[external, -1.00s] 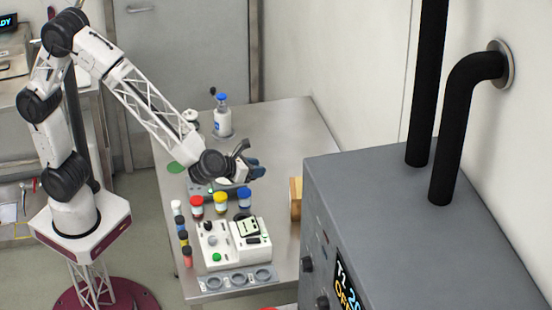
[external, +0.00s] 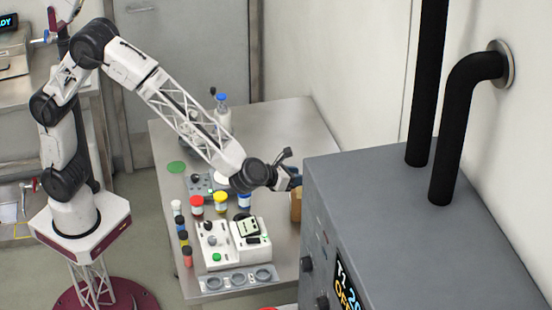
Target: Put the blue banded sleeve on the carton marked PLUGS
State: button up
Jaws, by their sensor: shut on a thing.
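My gripper (external: 291,180) is at the right side of the steel table, just above the brown carton (external: 296,207). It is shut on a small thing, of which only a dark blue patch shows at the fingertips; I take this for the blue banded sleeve. The fingers and the grey cabinet's edge hide its shape. The carton stands at the table's right edge, partly hidden by the cabinet, and its marking cannot be read. I cannot tell whether the held thing touches the carton.
The large grey cabinet (external: 400,200) with black pipes stands close to the right of my gripper. Jars with red, yellow and blue lids (external: 220,203), a white instrument (external: 233,243) and a blue-capped bottle (external: 222,112) stand on the table (external: 275,125). The table's back right is clear.

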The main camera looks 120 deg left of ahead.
aim_at(296, 194)
jog(key=shift+w+a, duration=0.1)
jog(key=shift+w, duration=0.15)
jog(key=shift+f, duration=0.1)
jog(key=shift+f, duration=1.65)
jog(key=shift+f, duration=0.15)
jog(key=o, duration=1)
jog(key=shift+c, duration=0.2)
